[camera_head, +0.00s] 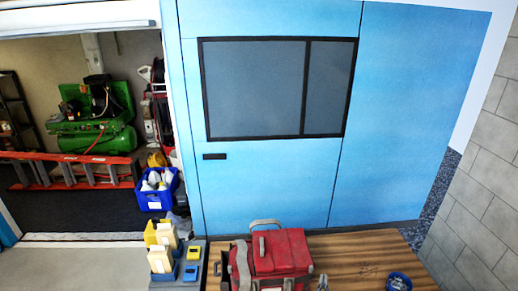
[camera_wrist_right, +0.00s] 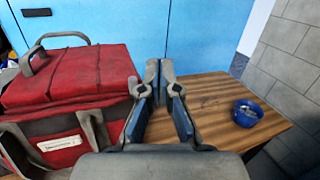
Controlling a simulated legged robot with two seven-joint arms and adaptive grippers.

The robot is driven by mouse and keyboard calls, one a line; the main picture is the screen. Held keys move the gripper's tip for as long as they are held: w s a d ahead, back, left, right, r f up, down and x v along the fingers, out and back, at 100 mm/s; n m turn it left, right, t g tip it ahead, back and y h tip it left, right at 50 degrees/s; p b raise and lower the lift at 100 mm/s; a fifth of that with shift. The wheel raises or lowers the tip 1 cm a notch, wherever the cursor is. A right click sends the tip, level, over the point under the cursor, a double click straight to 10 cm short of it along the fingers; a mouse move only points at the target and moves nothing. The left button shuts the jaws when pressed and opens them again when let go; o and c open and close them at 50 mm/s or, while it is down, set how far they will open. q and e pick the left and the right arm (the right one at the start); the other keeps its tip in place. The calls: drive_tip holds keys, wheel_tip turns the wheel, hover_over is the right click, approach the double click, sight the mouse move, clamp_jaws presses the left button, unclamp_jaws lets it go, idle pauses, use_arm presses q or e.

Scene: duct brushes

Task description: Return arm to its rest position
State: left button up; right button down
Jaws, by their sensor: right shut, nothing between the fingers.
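My right gripper (camera_head: 322,282) shows at the bottom edge of the head view, just right of the red tool bag (camera_head: 283,251). In the right wrist view its two fingers (camera_wrist_right: 165,82) point forward and are shut with nothing between them. They are over the wooden table (camera_wrist_right: 212,92), right of the bag (camera_wrist_right: 95,72) and left of the blue bowl (camera_wrist_right: 247,112). My left gripper is in neither view.
The blue bowl (camera_head: 398,282) stands on the right of the wooden table (camera_head: 360,250), with small things inside. Yellow and cream containers (camera_head: 161,258) stand left of the bag. A blue wall (camera_head: 265,180) with a dark window rises behind the table.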

drive_tip(key=s+d+f+m+g+h, duration=0.1)
drive_tip(key=s+d+f+m+g, duration=0.3)
drive_tip(key=s+m, duration=0.5)
drive_tip(key=s+d+f+m+g+h, duration=0.1)
drive_tip(key=s+d+f+m+g, duration=0.3)
drive_tip(key=s+m, duration=0.5)
drive_tip(key=s+a+f+m+g+y, duration=0.25)
drive_tip(key=s+a+m+y, duration=0.2)
drive_tip(key=s+m, duration=0.35)
drive_tip(key=s+a+f+m+g+y, duration=0.2)
drive_tip(key=s+a+m+g+y, duration=0.25)
drive_tip(key=s, duration=0.55)
wheel_tip(320, 180, down, 26)
drive_tip(key=s+m+g+h, duration=0.1)
drive_tip(key=s+m+h, duration=0.1)
drive_tip(key=s+d+f+g, duration=0.1)
drive_tip(key=s+d+f, duration=0.1)
drive_tip(key=s+f, duration=1.4)
drive_tip(key=shift+s+d+n, duration=0.25)
drive_tip(key=shift+s+n, duration=0.1)
drive_tip(key=shift+s, duration=0.7)
